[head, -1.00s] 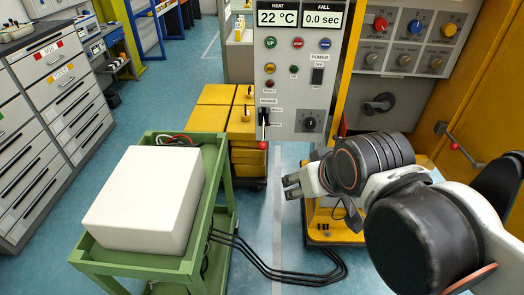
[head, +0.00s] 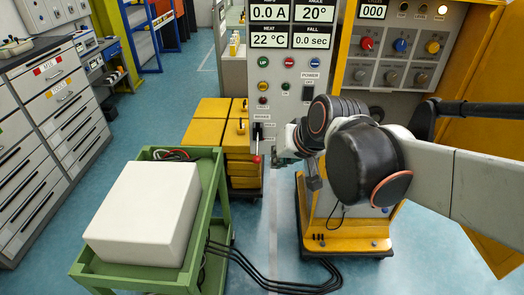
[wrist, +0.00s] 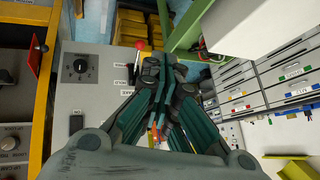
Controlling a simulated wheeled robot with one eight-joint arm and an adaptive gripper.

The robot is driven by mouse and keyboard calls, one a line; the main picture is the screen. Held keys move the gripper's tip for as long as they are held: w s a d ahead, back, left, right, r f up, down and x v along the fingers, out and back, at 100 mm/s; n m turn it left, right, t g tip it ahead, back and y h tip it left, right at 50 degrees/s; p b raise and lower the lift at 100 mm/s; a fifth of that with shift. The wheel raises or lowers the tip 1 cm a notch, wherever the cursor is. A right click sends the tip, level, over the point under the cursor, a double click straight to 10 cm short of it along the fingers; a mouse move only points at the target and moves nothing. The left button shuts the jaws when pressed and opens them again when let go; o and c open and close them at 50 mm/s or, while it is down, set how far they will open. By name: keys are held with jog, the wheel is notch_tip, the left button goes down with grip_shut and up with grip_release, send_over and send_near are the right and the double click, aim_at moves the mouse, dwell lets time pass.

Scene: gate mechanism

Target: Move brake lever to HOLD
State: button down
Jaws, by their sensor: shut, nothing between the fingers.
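The brake lever (head: 257,142) is on the lower left of the grey control panel, under the BRAKE label. Its handle hangs down from its slot and ends in a red ball knob (head: 255,159). In the wrist view the red knob (wrist: 141,45) shows just beyond and left of my fingertips. My gripper (head: 279,158) is just right of the knob in the head view, at about its height. In the wrist view my gripper (wrist: 158,72) has its fingers together with nothing between them. I cannot tell whether it touches the lever. The small position labels are hard to read.
The control panel (head: 285,95) carries several buttons, a power switch and displays. A green cart (head: 145,276) with a white box (head: 146,213) stands at left. Yellow boxes (head: 208,135) stand behind the lever.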

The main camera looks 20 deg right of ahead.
jog(key=w+d+f+m+y, duration=0.25)
jog(key=w+f, duration=0.25)
jog(key=w, duration=0.5)
jog(key=w+d+f+m+y, duration=0.2)
jog(key=w+d+f+m, duration=0.15)
jog(key=w, duration=0.65)
jog(key=m+t+y, duration=0.1)
jog(key=m+y, duration=0.1)
jog(key=m, duration=0.1)
send_near(257, 149)
jog(key=w+d+f+m+t+y+p, duration=0.1)
jog(key=d+f+m+t+y, duration=0.1)
jog(key=d+f, duration=0.4)
notch_tip(257, 149, down, 3)
jog(key=shift+r+y, duration=0.25)
jog(key=shift+y, duration=0.2)
jog(key=shift+w+a, duration=0.1)
jog(key=b+x, duration=0.3)
jog(key=x, duration=0.7)
jog(key=shift+s+a+r+b, duration=0.4)
jog(key=shift+s+r, duration=0.05)
jog(key=shift+s, duration=0.3)
jog(key=shift+s+a+r+b, duration=0.4)
jog(key=shift+s+r, duration=0.05)
jog(key=shift+s, duration=0.35)
